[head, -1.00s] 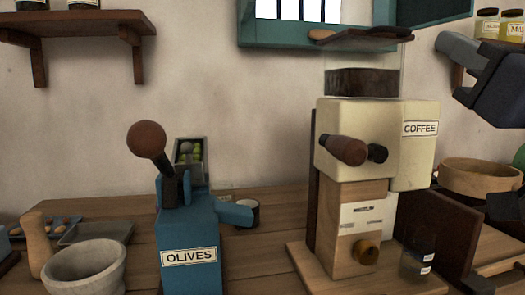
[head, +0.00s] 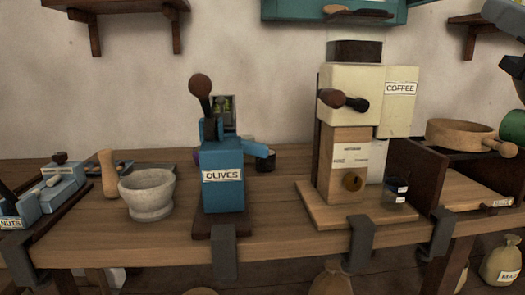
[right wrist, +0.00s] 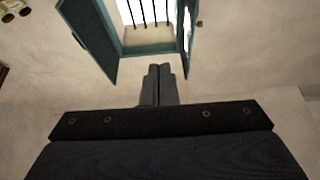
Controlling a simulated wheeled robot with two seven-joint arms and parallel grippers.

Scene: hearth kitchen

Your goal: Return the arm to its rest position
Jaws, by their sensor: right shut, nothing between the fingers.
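My right gripper (right wrist: 161,84) shows in the right wrist view with its two grey fingers pressed together and nothing between them. It points toward the wall and the window with teal shutters (right wrist: 150,40). In the head view only part of my right arm shows, cut off at the upper right edge, raised above the counter and clear of the things on it. My left arm and gripper are in neither view.
The wooden counter (head: 290,235) holds a cream coffee grinder (head: 347,90), a blue olives press (head: 222,185), a stone mortar (head: 147,195) and a blue nuts device (head: 62,187). A round wooden sieve (head: 460,134) sits at right, below my arm. A wall shelf (head: 480,22) is at upper right.

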